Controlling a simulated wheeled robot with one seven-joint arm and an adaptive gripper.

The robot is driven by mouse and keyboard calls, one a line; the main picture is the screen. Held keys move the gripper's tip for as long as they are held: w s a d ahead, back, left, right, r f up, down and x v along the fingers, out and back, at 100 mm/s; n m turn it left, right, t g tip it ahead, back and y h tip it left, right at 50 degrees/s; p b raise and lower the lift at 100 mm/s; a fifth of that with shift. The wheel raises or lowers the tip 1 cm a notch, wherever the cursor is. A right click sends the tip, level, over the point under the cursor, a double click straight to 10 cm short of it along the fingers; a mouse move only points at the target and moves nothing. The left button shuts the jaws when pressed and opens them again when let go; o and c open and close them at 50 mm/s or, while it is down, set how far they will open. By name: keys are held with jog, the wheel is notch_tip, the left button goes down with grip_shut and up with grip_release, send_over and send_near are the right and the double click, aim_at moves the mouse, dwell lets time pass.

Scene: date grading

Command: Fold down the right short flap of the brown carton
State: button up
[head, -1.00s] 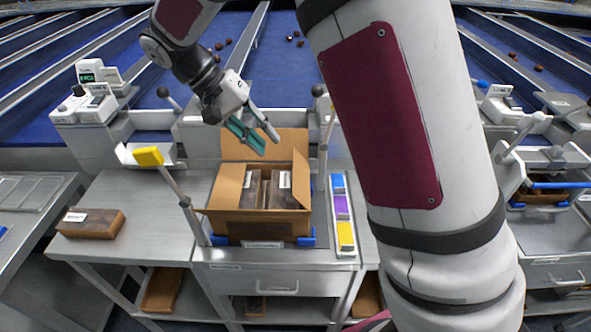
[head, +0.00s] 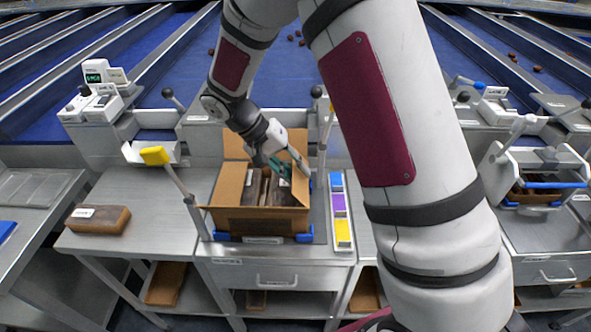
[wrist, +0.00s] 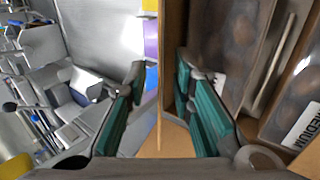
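The brown carton (head: 262,222) stands open on the bench, its back flap (head: 236,172) and left flap (head: 228,186) raised. Its right short flap (head: 300,187) stands up, partly behind my gripper. My gripper (head: 284,165) is at the carton's upper right side. In the wrist view my gripper (wrist: 160,105) is open, with one teal finger on the carton's inner side and the other outside. The flap (wrist: 160,138) shows nearly edge-on between them; I cannot tell whether either finger touches it. Packs of dates (wrist: 228,45) lie inside the carton.
A strip of blue, purple and yellow blocks (head: 341,210) lies right of the carton. A lever with a yellow handle (head: 155,156) stands at left, and a post with a black knob (head: 316,92) behind right. A brown pack (head: 98,220) lies on the left bench.

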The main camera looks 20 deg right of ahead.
aim_at(287, 188)
jog(key=shift+c, duration=0.2)
grip_shut()
jog(key=shift+w+a+f+b, duration=0.1)
jog(key=shift+b, duration=0.2)
jog(key=shift+w+a+f+g+h+b, duration=0.2)
jog(key=shift+a+f+g+h+b, duration=0.15)
jog(key=shift+h+b, duration=0.65)
jog(key=h+b, duration=0.1)
jog(key=f+g+h+b, duration=0.1)
jog(key=shift+w+a+b, duration=0.15)
jog(key=shift+a+b, duration=0.2)
jog(key=shift+a+f+g+h+b, duration=0.15)
jog(key=shift+f+g+h+b, duration=0.1)
jog(key=shift+h+b, duration=0.5)
jog(key=shift+h, duration=0.25)
jog(key=shift+o, duration=0.2)
grip_release()
